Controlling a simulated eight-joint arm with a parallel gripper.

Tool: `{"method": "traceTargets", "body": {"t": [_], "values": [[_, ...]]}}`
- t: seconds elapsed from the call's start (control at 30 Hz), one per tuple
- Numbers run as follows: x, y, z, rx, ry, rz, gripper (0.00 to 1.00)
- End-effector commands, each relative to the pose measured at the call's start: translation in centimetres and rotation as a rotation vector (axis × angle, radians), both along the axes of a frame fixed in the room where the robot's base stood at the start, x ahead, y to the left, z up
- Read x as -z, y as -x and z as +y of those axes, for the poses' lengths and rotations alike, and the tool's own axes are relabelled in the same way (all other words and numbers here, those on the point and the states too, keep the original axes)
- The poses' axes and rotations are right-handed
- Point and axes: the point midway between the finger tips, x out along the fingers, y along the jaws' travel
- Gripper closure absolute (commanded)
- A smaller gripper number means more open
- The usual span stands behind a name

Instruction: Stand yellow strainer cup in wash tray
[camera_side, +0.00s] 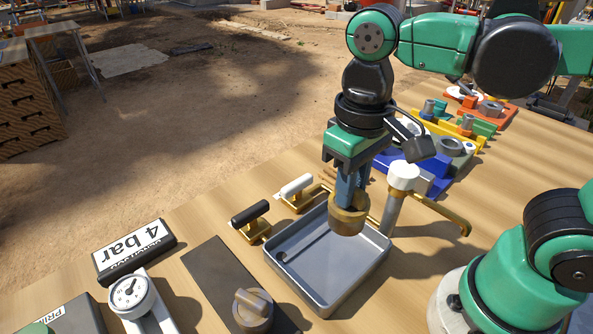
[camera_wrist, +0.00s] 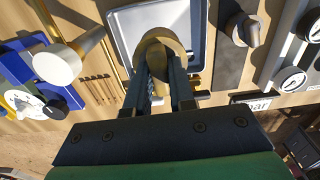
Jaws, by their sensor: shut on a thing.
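A yellow-brown strainer cup (camera_side: 348,214) hangs between the fingers of my gripper (camera_side: 352,188), over the right back part of the grey wash tray (camera_side: 345,286). My gripper points down and is shut on the cup. In the wrist view the cup (camera_wrist: 159,46) sits between the two finger ends (camera_wrist: 160,80), with the tray (camera_wrist: 124,20) beyond it. The tray looks empty, with a dark round drain in its left corner. I cannot tell whether the cup's bottom touches the tray floor.
A white-capped post (camera_side: 404,176) with a brass spout (camera_side: 445,212) stands close right of the tray. Black (camera_side: 250,212) and white (camera_side: 296,185) handled valves stand behind it. A knob (camera_side: 253,310) on a dark plate and a gauge (camera_side: 130,294) lie front left.

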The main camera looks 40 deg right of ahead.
Motion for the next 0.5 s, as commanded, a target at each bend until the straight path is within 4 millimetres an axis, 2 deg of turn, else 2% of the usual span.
{"method": "traceTargets", "body": {"t": [0.13, 0.5], "values": [[0.35, 0.87, -0.61, 0.019, 0.000, 0.000, 1.00], [0.48, 0.97, -0.67, 0.021, 0.000, -0.001, 1.00]]}}
